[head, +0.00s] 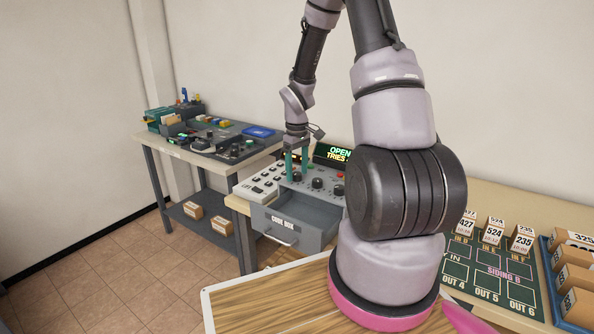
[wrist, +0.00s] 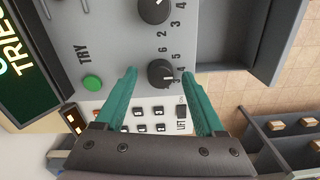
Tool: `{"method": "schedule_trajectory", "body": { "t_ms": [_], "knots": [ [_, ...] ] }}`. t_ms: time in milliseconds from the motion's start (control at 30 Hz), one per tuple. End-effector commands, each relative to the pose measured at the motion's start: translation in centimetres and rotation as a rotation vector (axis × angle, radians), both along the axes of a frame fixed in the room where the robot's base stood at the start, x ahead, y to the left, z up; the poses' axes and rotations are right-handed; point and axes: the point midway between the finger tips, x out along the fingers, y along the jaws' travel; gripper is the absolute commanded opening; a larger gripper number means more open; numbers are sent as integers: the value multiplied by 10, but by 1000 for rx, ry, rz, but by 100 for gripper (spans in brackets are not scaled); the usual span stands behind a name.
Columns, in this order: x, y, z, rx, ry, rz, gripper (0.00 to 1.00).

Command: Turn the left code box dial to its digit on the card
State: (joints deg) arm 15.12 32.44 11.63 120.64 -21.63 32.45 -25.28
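The grey code box (head: 330,232) stands at the table's left end, with several black dials in a row on its sloped top. The left dial (wrist: 160,73) lies between my fingertips in the wrist view. Its pale mark faces right, near 3 and 4; I cannot tell which. My gripper (head: 297,163) points down over this dial. Its green fingers (wrist: 162,74) are apart, with a gap visible on each side of the dial. A second dial (wrist: 153,9) is above it in the wrist view. I cannot make out the card.
A dark display (head: 334,154) reads OPEN and TRIES. The box's drawer (head: 297,222) stands pulled out. A green button (wrist: 92,82) marked TRY and a keypad (head: 262,182) are nearby. A side bench (head: 180,152) holds trays. A green board (head: 487,270) with tags lies at right.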

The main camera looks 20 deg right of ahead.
Motion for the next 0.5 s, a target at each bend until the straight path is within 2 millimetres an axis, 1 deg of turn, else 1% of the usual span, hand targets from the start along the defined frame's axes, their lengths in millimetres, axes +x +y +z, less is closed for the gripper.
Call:
{"method": "schedule_trajectory", "body": {
  "t_ms": [267,367,467,500],
  "knots": [
    [0,0,1,1,1,0,70],
    [0,0,10,-1,-1,0,70],
    [1,0,26,-1,-4,-1,70],
    [0,0,34,-1,-4,-2,70]
  ]
}}
